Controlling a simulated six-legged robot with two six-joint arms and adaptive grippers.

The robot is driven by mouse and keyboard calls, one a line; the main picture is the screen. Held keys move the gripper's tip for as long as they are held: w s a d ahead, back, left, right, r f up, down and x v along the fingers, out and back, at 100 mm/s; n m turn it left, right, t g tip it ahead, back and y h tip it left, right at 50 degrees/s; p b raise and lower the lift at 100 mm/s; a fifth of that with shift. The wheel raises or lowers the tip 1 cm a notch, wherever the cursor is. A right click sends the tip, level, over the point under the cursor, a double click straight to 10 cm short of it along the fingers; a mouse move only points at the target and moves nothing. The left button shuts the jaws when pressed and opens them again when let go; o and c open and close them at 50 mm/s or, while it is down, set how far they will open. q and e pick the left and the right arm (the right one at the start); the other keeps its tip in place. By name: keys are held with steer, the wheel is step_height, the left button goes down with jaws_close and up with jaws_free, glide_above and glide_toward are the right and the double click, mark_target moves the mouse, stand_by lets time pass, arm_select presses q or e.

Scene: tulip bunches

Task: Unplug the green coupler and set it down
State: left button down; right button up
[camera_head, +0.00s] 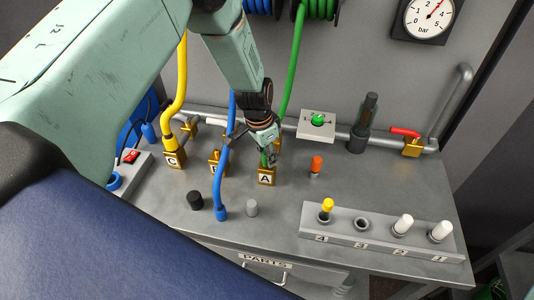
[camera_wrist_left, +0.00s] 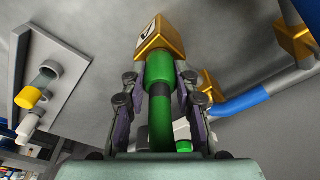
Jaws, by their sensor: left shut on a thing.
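The green coupler (camera_wrist_left: 158,72) stands at the brass block labelled A (camera_head: 266,177), its end against the block in the left wrist view (camera_wrist_left: 163,42). My left gripper (camera_head: 270,156) is shut on the coupler, one finger on each side of it. In the head view the gripper hides most of the coupler. The green hose (camera_head: 294,65) runs up from behind the gripper to a green reel (camera_head: 321,9). My right gripper is not in view.
A blue hose (camera_head: 222,180) ends on the bench left of block A. A yellow hose (camera_head: 174,90) meets block C (camera_head: 173,160). An orange-topped peg (camera_head: 316,165), black cap (camera_head: 195,200) and grey cap (camera_head: 252,208) stand nearby. A numbered rack (camera_head: 380,240) is front right.

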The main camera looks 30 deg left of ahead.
arm_select(q)
steer(key=shift+s+r, duration=0.1)
steer(key=shift+r, duration=0.2)
steer(key=shift+w+r+p, duration=0.2)
steer(key=shift+r+p, duration=0.3)
steer(key=shift+p, duration=0.05)
steer(key=shift+s+r+p, duration=0.15)
steer(key=shift+r+p, duration=0.3)
steer(key=shift+r, duration=0.55)
steer(key=shift+r, duration=0.15)
steer(key=shift+r+p, duration=0.65)
steer(key=shift+r, duration=1.25)
